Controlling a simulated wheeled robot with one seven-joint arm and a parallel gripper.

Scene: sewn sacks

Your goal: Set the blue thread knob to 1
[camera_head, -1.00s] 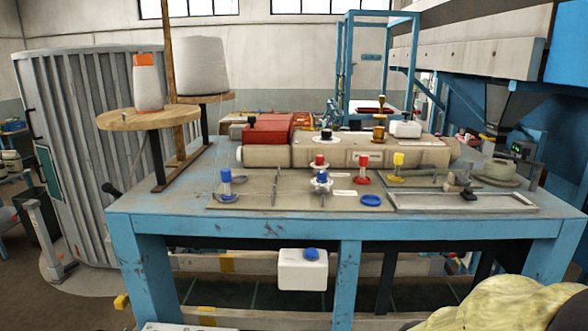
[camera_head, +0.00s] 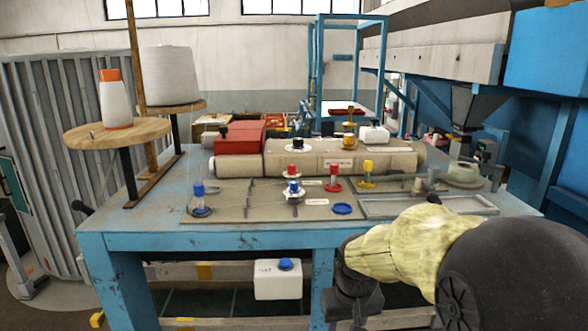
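Several blue parts could be the blue thread knob. A tall blue knob (camera_head: 200,195) stands on a round base at the left of the sewing panel on the blue table. Another blue knob (camera_head: 293,187) with a white collar stands near the panel's middle. A flat blue disc (camera_head: 342,208) lies to its right. Any scale marks or numbers are too small to read. My arm, with a yellow cover, enters from the lower right. Its dark end, with my gripper (camera_head: 352,296), is in front of the table's front edge, below and apart from the knobs. Its fingers cannot be made out.
Red knobs (camera_head: 333,180) and a yellow knob (camera_head: 367,172) stand close to the blue ones. Thread cones (camera_head: 171,76) stand on wooden discs at the left. A white box (camera_head: 278,281) with a blue button hangs below the tabletop. The table's front strip is clear.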

